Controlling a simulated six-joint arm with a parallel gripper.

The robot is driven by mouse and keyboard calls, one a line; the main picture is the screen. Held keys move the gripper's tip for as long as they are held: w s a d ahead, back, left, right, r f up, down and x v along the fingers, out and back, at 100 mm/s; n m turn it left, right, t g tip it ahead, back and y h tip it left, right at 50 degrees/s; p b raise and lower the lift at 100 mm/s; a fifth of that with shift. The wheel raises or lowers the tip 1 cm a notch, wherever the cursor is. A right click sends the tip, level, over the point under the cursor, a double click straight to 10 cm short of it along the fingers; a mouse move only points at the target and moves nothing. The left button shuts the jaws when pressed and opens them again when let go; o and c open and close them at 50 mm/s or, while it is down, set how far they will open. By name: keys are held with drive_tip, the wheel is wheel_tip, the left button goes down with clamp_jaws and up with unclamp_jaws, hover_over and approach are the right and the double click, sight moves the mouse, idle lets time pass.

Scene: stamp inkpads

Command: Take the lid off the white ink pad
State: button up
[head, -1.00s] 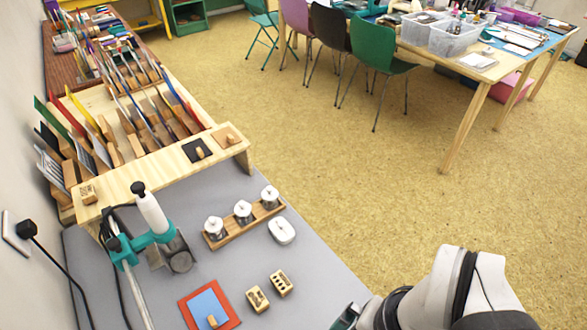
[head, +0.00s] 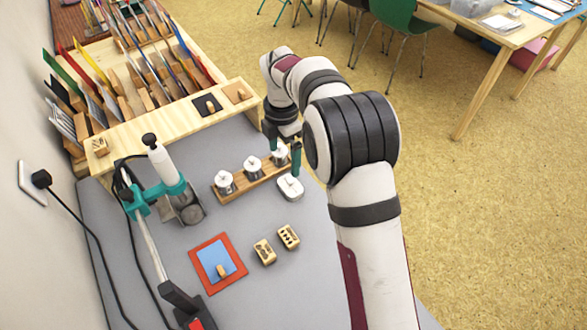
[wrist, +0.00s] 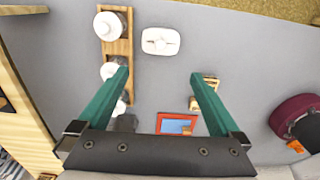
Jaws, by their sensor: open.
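The white ink pad (head: 290,187) is a small rounded white box on the grey bench, to the right of the wooden rack. Its white lid looks to be on. In the wrist view the white ink pad (wrist: 161,41) lies beyond the fingertips, about midway between them sideways. My gripper (head: 283,149) has two teal fingers spread apart over the right end of the rack, close to the pad. In the wrist view my gripper (wrist: 158,77) is open with nothing between its fingers. The exact height above the bench is hard to tell.
The wooden rack (head: 236,194) holds three lidded pots beside the pad. A press with a teal bracket (head: 170,190) stands to the left. Bare bench surrounds the stamps.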

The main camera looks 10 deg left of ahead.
sight(285, 188)
wheel_tip(285, 188, down, 12)
drive_tip(key=shift+r, duration=0.25)
drive_tip(key=c, duration=1)
